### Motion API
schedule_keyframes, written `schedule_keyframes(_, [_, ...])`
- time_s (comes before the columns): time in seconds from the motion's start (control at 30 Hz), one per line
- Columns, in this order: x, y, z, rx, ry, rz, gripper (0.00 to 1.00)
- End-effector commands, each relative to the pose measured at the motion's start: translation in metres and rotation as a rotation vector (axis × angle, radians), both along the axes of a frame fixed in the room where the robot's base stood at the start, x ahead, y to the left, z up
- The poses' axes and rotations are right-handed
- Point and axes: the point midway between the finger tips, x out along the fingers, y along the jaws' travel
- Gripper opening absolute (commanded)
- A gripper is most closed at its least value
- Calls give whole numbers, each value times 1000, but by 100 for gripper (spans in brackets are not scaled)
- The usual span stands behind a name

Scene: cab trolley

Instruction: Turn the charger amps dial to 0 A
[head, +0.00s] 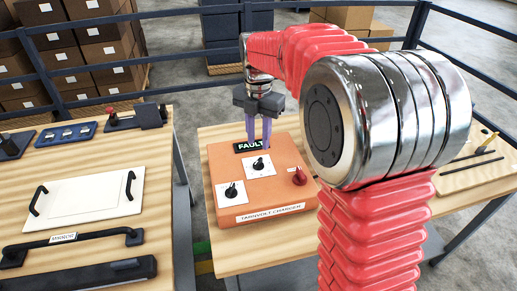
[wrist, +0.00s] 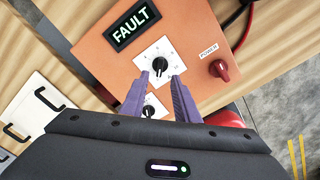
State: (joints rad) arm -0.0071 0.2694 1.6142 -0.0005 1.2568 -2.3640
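The charger (head: 225,160) is an orange box on a wooden table, with a nameplate reading TARNVOLT CHARGER. The scale lettering is too small to read, so I cannot tell which is amps. My gripper (head: 259,143) is open, its purple fingers pointing down above the upper dial. In the wrist view, the upper dial (wrist: 160,65) shows between and just beyond the fingertips; the lower dial (wrist: 150,111) is partly hidden.
A red POWER knob (wrist: 219,69) stands at the charger's right. The left table (head: 150,200) holds a white panel (head: 85,195) with black handles and other fittings. Thin rods (head: 470,165) lie on a board at right. Railings (head: 180,75) and stacked boxes stand behind.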

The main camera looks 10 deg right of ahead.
Motion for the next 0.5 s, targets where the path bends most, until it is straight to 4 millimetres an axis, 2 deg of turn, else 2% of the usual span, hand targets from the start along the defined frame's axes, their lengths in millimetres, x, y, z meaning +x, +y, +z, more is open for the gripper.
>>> schedule_keyframes(0.1, [1, 0, 22, 0, -3, 0, 28])
schedule_keyframes(0.3, [1, 0, 51, -1, -2, 0, 28])
schedule_keyframes(0.5, [0, 0, 61, 0, 0, 0, 28])
